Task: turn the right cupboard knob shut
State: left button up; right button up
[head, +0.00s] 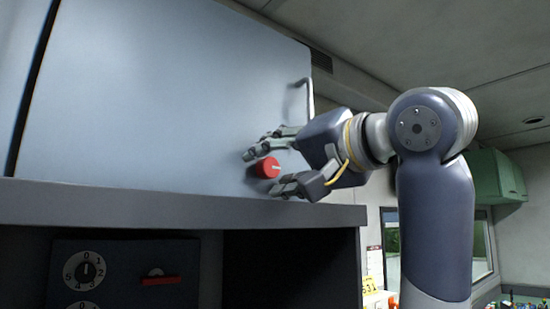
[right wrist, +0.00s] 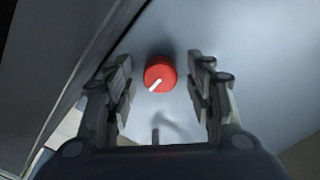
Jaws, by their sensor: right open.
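The red cupboard knob (head: 268,167) sits low on the right side of the pale blue cupboard door (head: 150,90). In the right wrist view the knob (right wrist: 160,74) is round and red with a white mark pointing toward its lower left. My right gripper (head: 262,172) is open, with one finger above the knob and one below it in the head view. In the right wrist view the knob lies between the fingers, slightly beyond their tips, with a gap on both sides. No contact shows. My left gripper is out of view.
A metal handle (head: 309,95) stands out at the door's right edge, near my right gripper. A grey ledge (head: 180,204) runs below the door. Under it are a panel with numbered dials (head: 85,270) and a red switch (head: 160,281).

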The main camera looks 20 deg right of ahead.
jog(key=shift+w, duration=0.2)
jog(key=shift+c, duration=0.6)
jog(key=c, duration=0.9)
jog(key=shift+a, duration=0.1)
jog(key=shift+c, duration=0.3)
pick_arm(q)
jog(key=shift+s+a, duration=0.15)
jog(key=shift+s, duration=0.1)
